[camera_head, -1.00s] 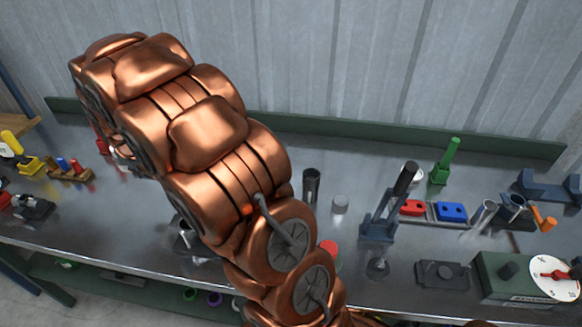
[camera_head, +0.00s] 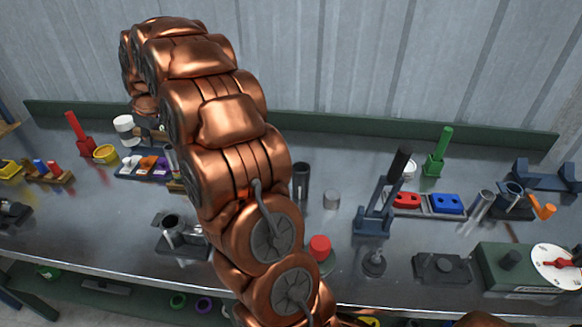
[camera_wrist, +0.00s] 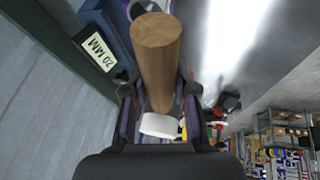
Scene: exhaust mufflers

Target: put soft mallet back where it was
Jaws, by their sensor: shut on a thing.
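The soft mallet (camera_wrist: 156,48) shows in the wrist view as a pale brown wooden cylinder with a white piece at its lower end. My gripper (camera_wrist: 158,92) is shut on it, one dark finger on each side of the wood. In the head view my copper arm reaches over the back left of the bench, and the gripper is largely hidden behind it. I cannot tell the mallet apart for sure in that view.
A blue block with a "20 MM" label (camera_wrist: 99,54) is close beside the mallet. On the bench (camera_head: 75,215) stand a red upright clamp (camera_head: 80,135), a yellow ring (camera_head: 105,154) and a white cylinder (camera_head: 123,125). A green back rail (camera_head: 400,130) runs along the wall.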

